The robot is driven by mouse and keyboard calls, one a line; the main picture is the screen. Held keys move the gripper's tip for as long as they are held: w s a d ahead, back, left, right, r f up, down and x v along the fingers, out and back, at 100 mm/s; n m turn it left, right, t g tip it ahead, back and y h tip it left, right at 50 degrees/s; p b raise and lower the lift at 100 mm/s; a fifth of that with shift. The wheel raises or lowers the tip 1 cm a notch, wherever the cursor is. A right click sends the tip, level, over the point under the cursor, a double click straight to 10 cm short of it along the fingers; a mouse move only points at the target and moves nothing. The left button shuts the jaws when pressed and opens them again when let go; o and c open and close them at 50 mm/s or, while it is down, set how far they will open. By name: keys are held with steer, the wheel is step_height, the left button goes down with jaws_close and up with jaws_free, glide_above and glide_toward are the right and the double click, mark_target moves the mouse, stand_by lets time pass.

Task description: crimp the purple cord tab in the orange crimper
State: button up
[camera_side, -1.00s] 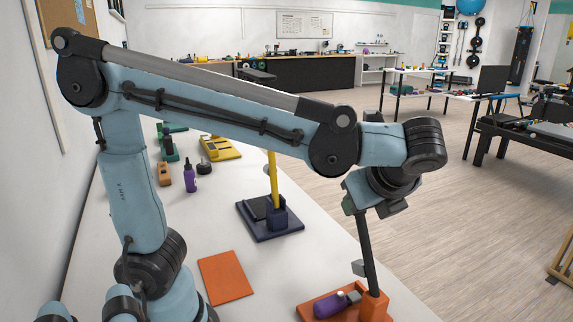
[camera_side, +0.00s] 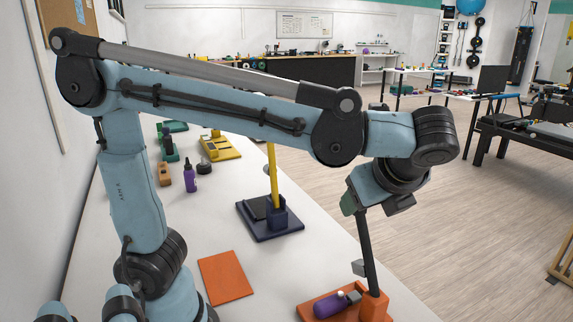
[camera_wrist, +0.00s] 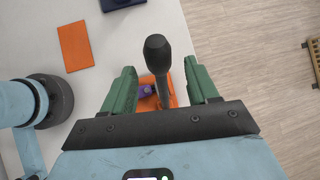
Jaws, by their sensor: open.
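The orange crimper (camera_side: 373,305) stands at the table's near right edge in the side view, with its long dark lever (camera_side: 364,240) standing up, slightly tilted. The purple cord tab (camera_side: 329,305) lies on the crimper's orange base, by the upright block. In the wrist view part of the purple tab (camera_wrist: 146,91) shows beside the lever. My gripper (camera_wrist: 161,74) has its green fingers apart, one on each side of the lever, with visible gaps. In the side view my gripper (camera_side: 349,204) is at the lever's top end, which is hidden behind it.
A flat orange plate (camera_side: 226,277) lies on the table left of the crimper. A dark blue base with a yellow lever (camera_side: 273,180) stands farther back. A purple bottle (camera_side: 190,178) and a yellow device (camera_side: 220,149) are beyond. Bare table lies between them.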

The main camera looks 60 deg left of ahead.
steer(key=v, duration=1)
steer(key=n+h, duration=0.3)
glide_toward(362, 246)
steer(key=s+a, duration=0.3)
steer(key=w+a+f+n+t+h, duration=0.1)
steer(key=a+f+n+t+h, duration=0.3)
steer(key=n, duration=1.1)
step_height(362, 246, down, 4)
steer(key=a, duration=0.2)
steer(key=shift+w+a+f+n+t+h, duration=0.25)
steer(key=shift+w+a+n+t+h, duration=0.05)
steer(key=shift+a+n+h, duration=0.1)
steer(key=shift+s, duration=0.1)
